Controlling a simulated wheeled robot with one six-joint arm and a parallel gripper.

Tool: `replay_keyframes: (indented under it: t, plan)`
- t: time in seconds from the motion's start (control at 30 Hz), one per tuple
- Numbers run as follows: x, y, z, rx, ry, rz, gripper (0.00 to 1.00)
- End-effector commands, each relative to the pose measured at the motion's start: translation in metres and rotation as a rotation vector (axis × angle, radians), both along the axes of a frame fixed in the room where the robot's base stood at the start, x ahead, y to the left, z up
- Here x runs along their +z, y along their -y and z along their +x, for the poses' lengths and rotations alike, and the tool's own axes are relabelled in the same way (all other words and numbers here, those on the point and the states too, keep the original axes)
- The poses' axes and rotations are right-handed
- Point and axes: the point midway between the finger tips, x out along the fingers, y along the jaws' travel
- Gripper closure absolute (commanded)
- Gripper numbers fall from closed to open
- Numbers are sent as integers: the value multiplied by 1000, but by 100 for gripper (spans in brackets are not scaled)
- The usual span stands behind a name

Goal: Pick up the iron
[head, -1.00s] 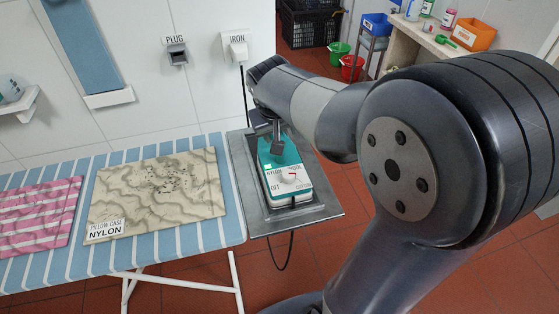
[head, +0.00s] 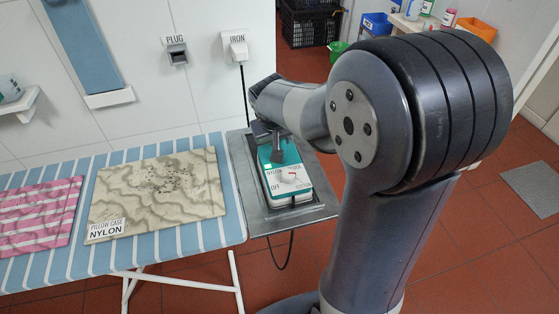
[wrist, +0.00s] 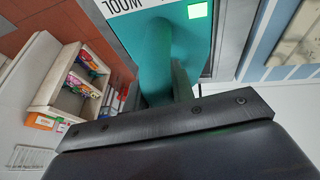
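The iron (head: 288,181) is teal and white, with a dial and printed settings on top. In the head view it sits on a grey metal rest (head: 243,165) at the right end of the ironing board. My gripper (head: 278,150) is down at the iron's handle. In the wrist view the teal handle (wrist: 163,50) lies between the two dark fingers of my gripper (wrist: 158,92). The fingers look close to its sides, but whether they press on it is not clear.
A blue-striped ironing board (head: 190,240) with a pillow case (head: 155,190) and a pink striped cloth (head: 35,215) stands at left. The iron's cord (head: 275,250) hangs below the rest. Wall sockets marked plug (head: 177,54) and iron (head: 236,48) are behind. Red tiled floor (head: 480,250) is open at right.

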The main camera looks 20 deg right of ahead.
Motion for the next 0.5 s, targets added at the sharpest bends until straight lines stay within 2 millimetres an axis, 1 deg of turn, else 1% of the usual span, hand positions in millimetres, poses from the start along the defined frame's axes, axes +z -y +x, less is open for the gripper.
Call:
replay_keyframes:
  t: [0.03, 0.2, 0.27, 0.5]
  plan:
    - [0, 0, 0, 0, 0, 0, 82]
    - [0, 0, 0, 0, 0, 0, 96]
    - [0, 0, 0, 0, 0, 0, 100]
    - [0, 0, 0, 0, 0, 0, 100]
